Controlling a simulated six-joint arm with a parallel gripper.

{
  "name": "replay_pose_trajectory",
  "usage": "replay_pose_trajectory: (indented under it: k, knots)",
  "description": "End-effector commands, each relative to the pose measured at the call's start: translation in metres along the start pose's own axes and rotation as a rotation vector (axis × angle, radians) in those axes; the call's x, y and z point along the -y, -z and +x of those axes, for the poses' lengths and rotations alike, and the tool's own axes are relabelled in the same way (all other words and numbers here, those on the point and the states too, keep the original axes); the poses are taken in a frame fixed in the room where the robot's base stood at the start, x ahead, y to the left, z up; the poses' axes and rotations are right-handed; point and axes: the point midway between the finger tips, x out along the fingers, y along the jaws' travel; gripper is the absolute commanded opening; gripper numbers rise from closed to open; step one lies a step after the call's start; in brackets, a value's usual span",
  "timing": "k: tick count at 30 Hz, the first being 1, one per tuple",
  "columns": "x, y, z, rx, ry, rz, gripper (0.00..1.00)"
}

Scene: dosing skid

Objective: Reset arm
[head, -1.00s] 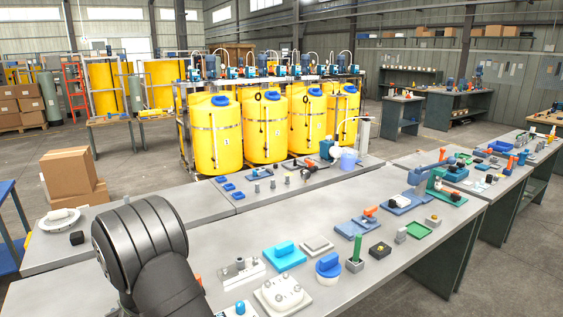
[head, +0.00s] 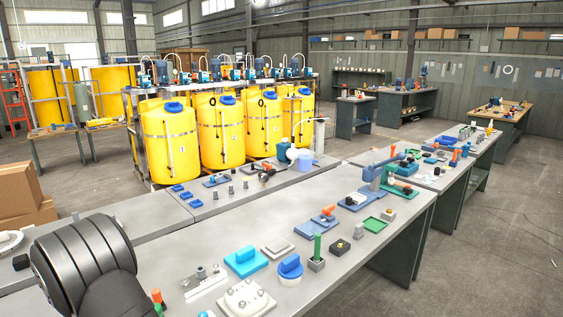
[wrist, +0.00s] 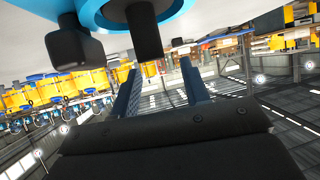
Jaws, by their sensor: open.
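My gripper (wrist: 159,66) shows in the wrist view as two separate bar-like fingers reaching out from a dark body. The fingers are open, and I see nothing held between them. A blue curved part (wrist: 185,8) with dark blocks fills the top of the wrist view, close to the camera; I cannot tell what it is. In the head view, my dark arm link is at the lower left, over the left part of the bench, and my gripper is out of frame.
The grey workbench (head: 190,240) carries a blue block (head: 245,261), a blue-capped round part (head: 290,267), a white plate (head: 245,300) and a green post (head: 317,250). Yellow tanks (head: 168,140) stand behind. Cardboard boxes (head: 20,190) are at left.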

Motion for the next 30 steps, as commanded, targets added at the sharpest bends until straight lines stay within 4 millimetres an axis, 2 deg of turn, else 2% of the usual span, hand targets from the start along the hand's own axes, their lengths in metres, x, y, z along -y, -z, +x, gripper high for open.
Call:
replay_pose_trajectory:
  k: [5,9,12,30]
  knots:
    - [0.0,-0.011,0.006,0.001,0.0,0.0,0.42]
    - [0.0,-0.03,0.016,0.003,0.0,0.0,0.42]
    - [0.0,-0.026,-0.006,-0.001,0.001,0.0,0.42]
    - [0.0,-0.027,-0.108,-0.001,0.0,0.0,0.42]
